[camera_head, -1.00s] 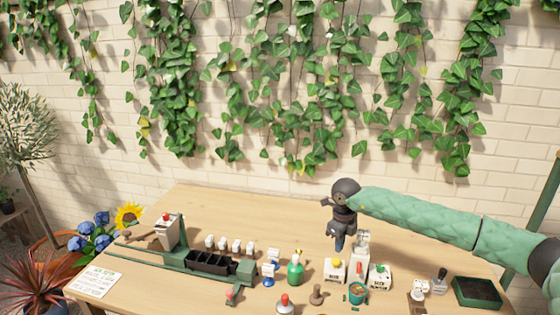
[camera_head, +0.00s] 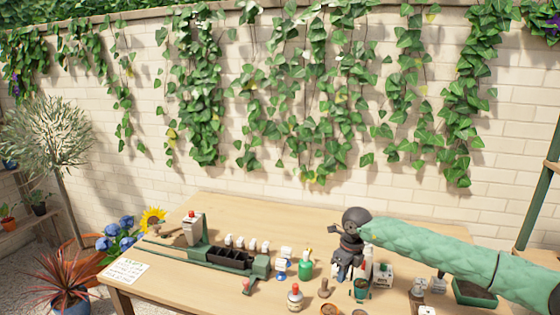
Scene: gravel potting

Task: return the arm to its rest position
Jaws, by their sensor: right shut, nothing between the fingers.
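My right arm, in a green sleeve (camera_head: 440,250), reaches in from the right edge over the table's right part. My right gripper (camera_head: 343,275) is dark, points down and is shut with nothing in it. It hangs over or in front of the white boxes (camera_head: 384,273) and hides part of them; I cannot tell its exact height. A small teal pot (camera_head: 361,289) stands just right of and below its fingertips. My left gripper is not in view.
The wooden table (camera_head: 270,213) holds a green rail device with black cells (camera_head: 228,257), a green bottle (camera_head: 305,264), a red-topped bottle (camera_head: 295,296) and a dark green tray (camera_head: 474,294). A paper sheet (camera_head: 125,270) lies at the left corner. The table's back strip is clear.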

